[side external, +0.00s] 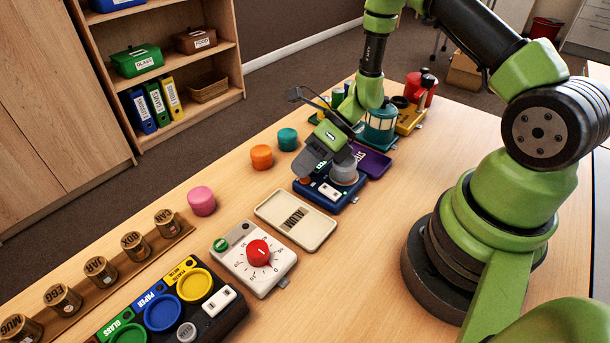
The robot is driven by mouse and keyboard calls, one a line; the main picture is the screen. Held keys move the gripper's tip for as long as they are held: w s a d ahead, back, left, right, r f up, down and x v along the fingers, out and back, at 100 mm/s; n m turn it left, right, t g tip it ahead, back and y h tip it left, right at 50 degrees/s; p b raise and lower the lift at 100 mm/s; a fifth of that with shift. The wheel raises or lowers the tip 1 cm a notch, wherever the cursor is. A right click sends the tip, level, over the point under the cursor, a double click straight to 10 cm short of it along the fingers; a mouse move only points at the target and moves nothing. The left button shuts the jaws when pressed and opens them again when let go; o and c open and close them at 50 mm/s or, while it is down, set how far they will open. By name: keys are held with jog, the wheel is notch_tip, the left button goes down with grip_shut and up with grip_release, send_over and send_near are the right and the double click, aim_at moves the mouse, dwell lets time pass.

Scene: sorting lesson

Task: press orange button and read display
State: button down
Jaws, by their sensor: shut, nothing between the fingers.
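A blue device (333,205) stands on the table near the middle of the side external view. It carries a white switch plate, a grey round part (344,173) and a small green-lit display (321,164), whose text is too small to read surely. A bit of orange, seemingly the orange button (305,182), shows at its left edge. My gripper (309,175) is shut and empty, pointing down over the device's left rear part. The gripper body hides part of the device. I cannot tell whether the fingertips touch the button.
A cream tray marked ALUM (293,237), a white dial box with a red knob (258,264) and a sorting box (170,325) stand in front. Orange (261,157), teal (287,139) and pink (201,201) pots stand left. A purple tray (376,164) and lantern (380,125) are behind.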

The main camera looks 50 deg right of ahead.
jog(key=shift+s+f, duration=0.2)
jog(key=shift+s, duration=0.1)
jog(key=shift+s+r, duration=0.1)
jog(key=shift+r, duration=0.7)
jog(key=shift+r, duration=0.1)
jog(key=shift+r, duration=2.5)
